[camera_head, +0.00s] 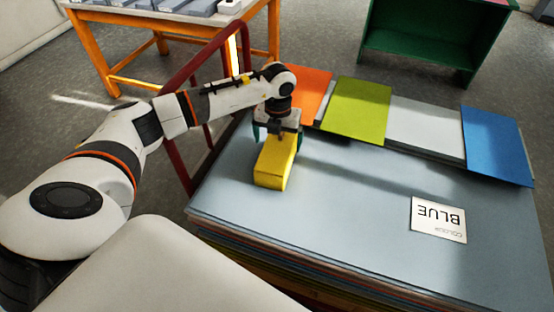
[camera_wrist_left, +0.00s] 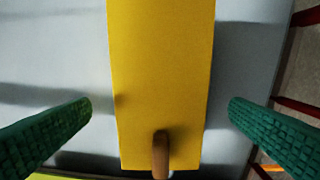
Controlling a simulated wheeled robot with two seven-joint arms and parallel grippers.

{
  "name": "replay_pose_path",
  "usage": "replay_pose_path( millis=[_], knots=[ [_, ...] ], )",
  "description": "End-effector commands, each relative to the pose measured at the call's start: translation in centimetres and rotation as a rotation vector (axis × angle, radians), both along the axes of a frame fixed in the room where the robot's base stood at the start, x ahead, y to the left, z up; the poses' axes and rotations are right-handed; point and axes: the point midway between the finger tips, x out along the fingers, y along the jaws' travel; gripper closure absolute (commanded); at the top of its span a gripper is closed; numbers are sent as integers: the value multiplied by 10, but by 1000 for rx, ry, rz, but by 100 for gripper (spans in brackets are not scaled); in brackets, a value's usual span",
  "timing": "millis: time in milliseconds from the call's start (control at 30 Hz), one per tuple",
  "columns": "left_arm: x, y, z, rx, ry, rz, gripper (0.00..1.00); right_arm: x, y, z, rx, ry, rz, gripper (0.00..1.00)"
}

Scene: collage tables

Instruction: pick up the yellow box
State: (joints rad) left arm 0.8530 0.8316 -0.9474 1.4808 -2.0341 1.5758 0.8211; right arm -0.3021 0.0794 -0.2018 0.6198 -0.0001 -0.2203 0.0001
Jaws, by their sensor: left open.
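The yellow box (camera_head: 275,163) is a long block lying on the grey-blue table top, near its left edge in the head view. My left gripper (camera_head: 277,134) is right over the box's far part, pointing down. In the left wrist view the yellow box (camera_wrist_left: 162,75) runs between the two green fingers of the left gripper (camera_wrist_left: 160,112). The fingers are open, one on each side, with a gap to the box on both sides. A small brown peg-like thing (camera_wrist_left: 160,152) shows in front of the box's lower end there. My right gripper is not in view.
Orange (camera_head: 308,88), green (camera_head: 357,110), grey (camera_head: 425,128) and blue (camera_head: 497,146) sheets lie along the table's far edge. A white card reading BLUE (camera_head: 438,219) lies at right. A red rail (camera_head: 178,150) stands left of the table (camera_head: 340,215). The table's middle is clear.

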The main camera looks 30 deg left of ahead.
Motion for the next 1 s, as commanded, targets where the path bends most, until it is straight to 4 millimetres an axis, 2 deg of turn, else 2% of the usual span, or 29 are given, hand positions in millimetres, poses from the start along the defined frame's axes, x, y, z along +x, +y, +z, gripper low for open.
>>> replay_pose_path(
  millis=[300, 600, 667, 900, 1000],
  knots=[
    [-2, 0, -44, -1, 4, -1, 0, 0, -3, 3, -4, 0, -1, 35],
    [-2, 0, -51, -1, 1, -2, 0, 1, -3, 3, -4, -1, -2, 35],
    [-2, 0, -51, -1, 1, -2, 7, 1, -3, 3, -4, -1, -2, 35],
    [-2, 0, -51, -1, 1, -1, 46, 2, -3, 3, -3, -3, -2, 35],
    [-1, 0, -50, -1, 0, -1, 47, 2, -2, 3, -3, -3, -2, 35]
  ],
)
